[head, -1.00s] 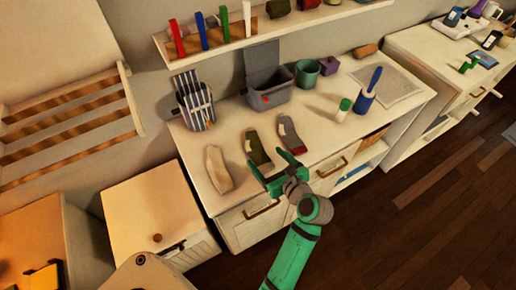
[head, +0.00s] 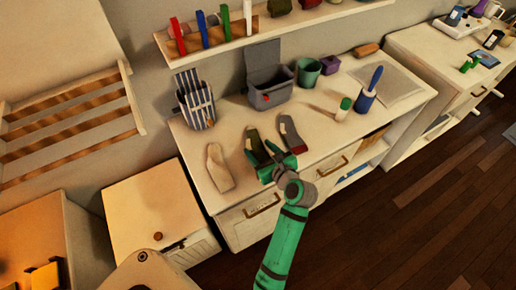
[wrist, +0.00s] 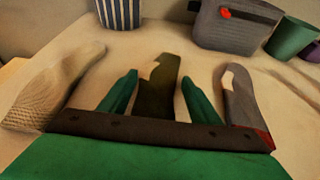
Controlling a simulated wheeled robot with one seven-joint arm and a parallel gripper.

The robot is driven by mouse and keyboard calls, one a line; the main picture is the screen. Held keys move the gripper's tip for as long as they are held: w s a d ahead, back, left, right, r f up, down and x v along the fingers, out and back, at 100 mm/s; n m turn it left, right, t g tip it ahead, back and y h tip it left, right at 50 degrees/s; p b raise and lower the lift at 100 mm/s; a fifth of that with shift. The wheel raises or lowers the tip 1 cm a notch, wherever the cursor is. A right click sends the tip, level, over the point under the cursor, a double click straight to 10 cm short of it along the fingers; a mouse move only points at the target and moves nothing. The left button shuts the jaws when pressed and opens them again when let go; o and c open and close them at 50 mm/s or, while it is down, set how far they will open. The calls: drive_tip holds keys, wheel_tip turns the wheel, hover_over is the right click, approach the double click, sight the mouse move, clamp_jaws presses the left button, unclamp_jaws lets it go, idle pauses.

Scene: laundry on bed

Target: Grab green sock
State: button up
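The dark green sock (head: 255,141) lies on the white dresser top, between a beige sock and a grey sock. My gripper (head: 262,151) is open at the near end of the green sock. In the wrist view, the green sock (wrist: 158,88) shows between my two green fingers (wrist: 160,76), with gaps on both sides. Its near end is hidden by the gripper body. I cannot tell how high the fingertips are above the dresser top.
The beige sock (head: 218,167) lies left and the grey sock (head: 291,134) lies close on the right. Behind stand a striped holder (head: 195,106), a grey bin (head: 270,87) and a green cup (head: 309,71). A blue-handled brush (head: 367,98) stands right.

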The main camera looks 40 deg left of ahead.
drive_tip(key=c, duration=0.5)
drive_tip(key=shift+o, duration=0.2)
drive_tip(key=shift+r, duration=0.1)
